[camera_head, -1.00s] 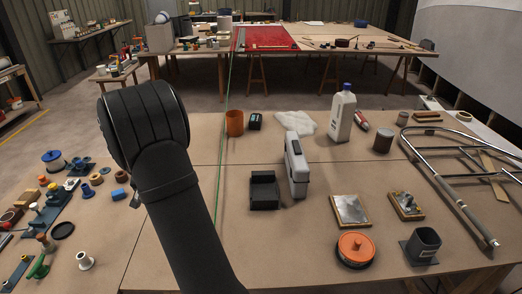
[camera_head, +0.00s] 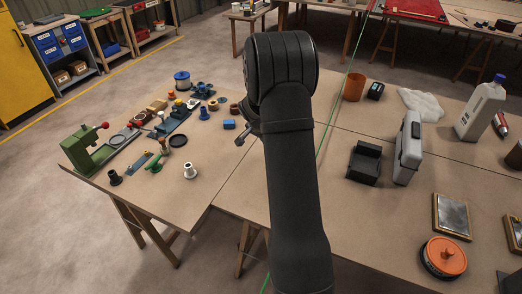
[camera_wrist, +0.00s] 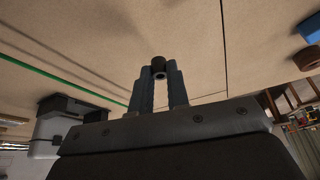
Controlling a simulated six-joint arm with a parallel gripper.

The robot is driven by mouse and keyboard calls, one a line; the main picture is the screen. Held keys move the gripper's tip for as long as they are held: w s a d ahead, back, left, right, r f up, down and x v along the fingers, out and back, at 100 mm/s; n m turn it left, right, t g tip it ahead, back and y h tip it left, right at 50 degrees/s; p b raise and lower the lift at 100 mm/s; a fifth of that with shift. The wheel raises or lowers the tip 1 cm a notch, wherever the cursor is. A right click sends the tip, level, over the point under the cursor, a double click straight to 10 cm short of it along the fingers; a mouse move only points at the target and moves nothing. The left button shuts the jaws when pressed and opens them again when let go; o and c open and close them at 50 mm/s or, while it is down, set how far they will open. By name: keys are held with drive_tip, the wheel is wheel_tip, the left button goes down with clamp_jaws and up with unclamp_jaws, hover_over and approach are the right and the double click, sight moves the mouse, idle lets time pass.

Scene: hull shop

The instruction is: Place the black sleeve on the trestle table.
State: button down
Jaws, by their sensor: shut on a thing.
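My gripper (camera_wrist: 159,82) is shut on a small dark cylinder with a round hole in its end, which looks like the black sleeve (camera_wrist: 158,64). In the wrist view it sits between the two fingertips, with the tan tabletop behind it. Its height above the table is unclear. In the head view my arm hides most of the gripper; a small dark piece shows left of the arm, over the trestle table (camera_head: 225,170). The tabletop also shows in the wrist view (camera_wrist: 90,45).
A green vise (camera_head: 88,150), a black flanged part (camera_head: 115,178), a white spool (camera_head: 189,170) and a blue block (camera_head: 229,125) stand at left. A black block (camera_head: 364,163) and a grey case (camera_head: 409,148) stand right. Bare tabletop lies around the front left seam.

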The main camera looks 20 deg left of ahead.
drive_tip(key=a+f, duration=0.2)
drive_tip(key=a, duration=0.1)
drive_tip(key=shift+a, duration=0.2)
drive_tip(key=shift+f, duration=2.05)
drive_tip(key=c, duration=1.4)
unclamp_jaws()
drive_tip(key=shift+f, duration=0.1)
drive_tip(key=v, duration=1.2)
drive_tip(key=shift+a, duration=0.1)
